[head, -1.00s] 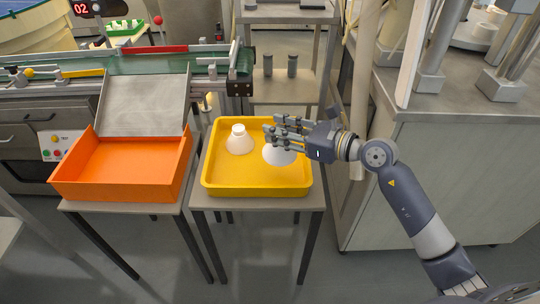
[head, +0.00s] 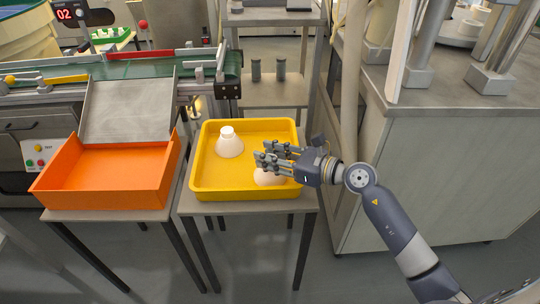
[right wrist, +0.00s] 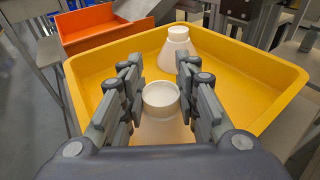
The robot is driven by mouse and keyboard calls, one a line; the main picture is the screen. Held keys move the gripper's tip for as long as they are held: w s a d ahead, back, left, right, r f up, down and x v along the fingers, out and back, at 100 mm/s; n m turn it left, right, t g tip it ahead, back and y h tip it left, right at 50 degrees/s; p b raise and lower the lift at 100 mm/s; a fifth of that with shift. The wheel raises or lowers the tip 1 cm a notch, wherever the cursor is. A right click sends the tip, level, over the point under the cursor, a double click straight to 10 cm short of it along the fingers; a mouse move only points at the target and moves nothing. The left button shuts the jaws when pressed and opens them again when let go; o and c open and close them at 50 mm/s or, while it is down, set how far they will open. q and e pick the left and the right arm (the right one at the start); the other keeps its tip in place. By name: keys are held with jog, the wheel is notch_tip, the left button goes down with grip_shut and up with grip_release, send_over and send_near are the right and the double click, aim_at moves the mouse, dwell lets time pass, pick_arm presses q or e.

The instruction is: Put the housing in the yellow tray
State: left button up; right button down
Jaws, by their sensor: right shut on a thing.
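A white cone-shaped housing (head: 268,178) is in my right gripper (head: 268,158), inside the walls of the yellow tray (head: 210,188). In the right wrist view the gripper (right wrist: 160,88) has its fingers on both sides of this housing's neck (right wrist: 160,98). Whether the housing touches the tray floor I cannot tell. A second white housing (head: 229,146) stands upright in the tray, behind and left of the held one; it also shows in the right wrist view (right wrist: 178,50). My left gripper is not in view.
An orange bin (head: 105,178) stands on a table left of the yellow tray, with a grey chute (head: 128,108) behind it. A conveyor (head: 110,68) runs at the back left. A grey cabinet (head: 440,180) stands at the right. The tray's front left floor is bare.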

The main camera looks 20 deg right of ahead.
jog(key=c, duration=1.7)
grip_release()
jog(key=shift+f, duration=0.15)
jog(key=o, duration=0.5)
